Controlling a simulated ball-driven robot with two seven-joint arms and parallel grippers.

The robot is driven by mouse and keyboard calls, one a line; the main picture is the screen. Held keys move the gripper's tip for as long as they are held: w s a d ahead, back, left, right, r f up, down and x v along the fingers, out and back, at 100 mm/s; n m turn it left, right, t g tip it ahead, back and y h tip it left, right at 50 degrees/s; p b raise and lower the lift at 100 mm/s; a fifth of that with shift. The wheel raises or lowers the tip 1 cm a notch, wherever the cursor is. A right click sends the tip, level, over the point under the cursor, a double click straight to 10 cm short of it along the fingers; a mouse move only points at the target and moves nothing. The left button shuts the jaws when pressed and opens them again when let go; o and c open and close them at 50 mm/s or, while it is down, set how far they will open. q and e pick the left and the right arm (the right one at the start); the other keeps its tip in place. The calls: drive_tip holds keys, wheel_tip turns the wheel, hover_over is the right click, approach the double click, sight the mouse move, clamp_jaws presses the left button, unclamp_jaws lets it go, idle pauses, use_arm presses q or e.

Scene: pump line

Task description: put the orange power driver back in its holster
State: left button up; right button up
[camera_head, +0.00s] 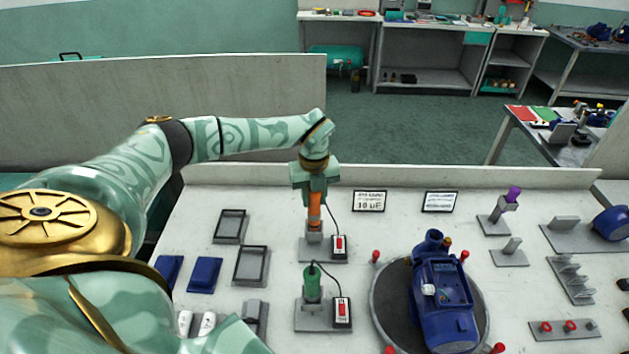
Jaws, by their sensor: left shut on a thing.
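The orange power driver (314,213) stands upright in the middle of the table. My left gripper (315,190) is above it and shut on its upper part. The driver's lower end is at the grey holster (316,247); whether it is fully seated I cannot tell. A dark cord runs from the driver to a red-and-white switch box (339,245) beside the holster. A green driver (312,283) stands in a similar grey holster (313,317) nearer to me. My right gripper is not in view.
A blue pump (440,295) sits on a round dark turntable (388,322) with red knobs to the right. Empty grey trays (251,265) and blue blocks (205,275) lie to the left. Two label cards (369,201) stand behind. Grey fixtures (508,258) are on the right.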

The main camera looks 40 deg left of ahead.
sight(314, 206)
use_arm(q)
drive_tip(key=shift+f+b, duration=0.8)
drive_tip(key=shift+f, duration=1.05)
drive_tip(key=o, duration=1.1)
wheel_tip(314, 206, up, 6)
drive_tip(key=p, duration=0.6)
drive_tip(key=shift+r, duration=0.1)
